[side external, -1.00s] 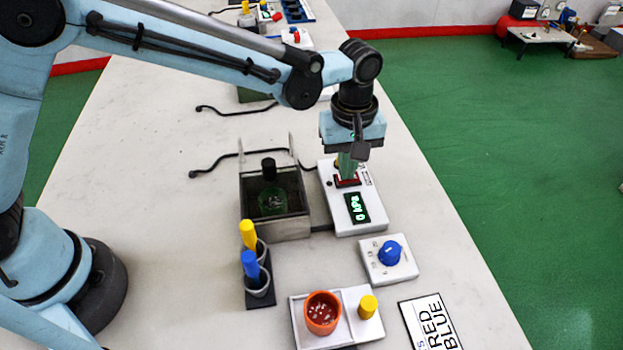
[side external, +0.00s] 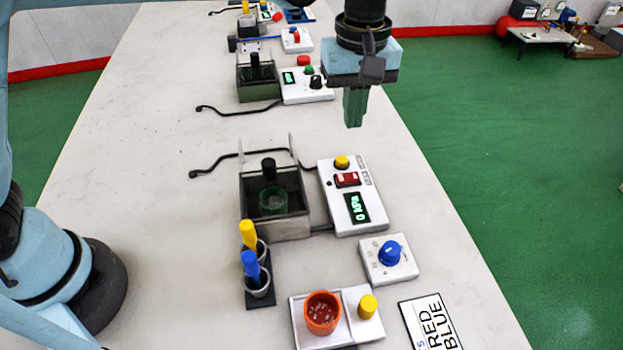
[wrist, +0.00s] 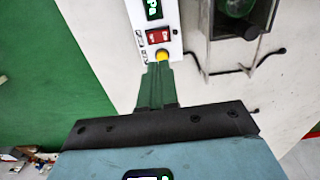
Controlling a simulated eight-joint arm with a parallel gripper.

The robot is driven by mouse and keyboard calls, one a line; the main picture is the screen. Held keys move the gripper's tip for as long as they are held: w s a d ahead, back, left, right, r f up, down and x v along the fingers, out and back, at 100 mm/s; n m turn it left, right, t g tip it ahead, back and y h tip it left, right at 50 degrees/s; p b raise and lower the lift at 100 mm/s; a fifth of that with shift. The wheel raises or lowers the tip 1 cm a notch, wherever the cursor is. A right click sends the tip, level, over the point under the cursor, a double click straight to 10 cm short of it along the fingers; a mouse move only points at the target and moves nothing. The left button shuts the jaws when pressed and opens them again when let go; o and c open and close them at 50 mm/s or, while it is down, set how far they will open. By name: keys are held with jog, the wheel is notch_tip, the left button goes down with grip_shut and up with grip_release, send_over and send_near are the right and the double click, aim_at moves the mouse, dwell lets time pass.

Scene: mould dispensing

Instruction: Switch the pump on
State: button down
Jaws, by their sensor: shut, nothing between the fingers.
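The pump's white control box (side external: 346,213) stands right of the middle of the bench. It has a red rocker switch (side external: 347,180), a yellow button (side external: 342,162) and a lit green display (side external: 357,208). The wrist view also shows the red switch (wrist: 158,36) and the yellow button (wrist: 163,55). My gripper (side external: 353,122) is shut and empty, held in the air above and behind the box, apart from it. In the wrist view my closed fingertips (wrist: 157,68) point towards the yellow button.
A dark open-topped chamber (side external: 274,222) holding a green vessel stands left of the box. A blue-knobbed box (side external: 388,259), an orange cup (side external: 322,312) and a yellow-and-blue bottle holder (side external: 257,290) stand nearer. Another instrument (side external: 307,88) lies farther back.

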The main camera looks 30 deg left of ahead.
aim_at(340, 177)
jog(key=shift+r, duration=1.2)
jog(key=shift+s+a, duration=0.3)
jog(key=shift+a, duration=0.1)
jog(key=shift+f, duration=0.2)
notch_tip(340, 177, down, 14)
jog(key=shift+r, duration=0.25)
jog(key=shift+f, duration=0.15)
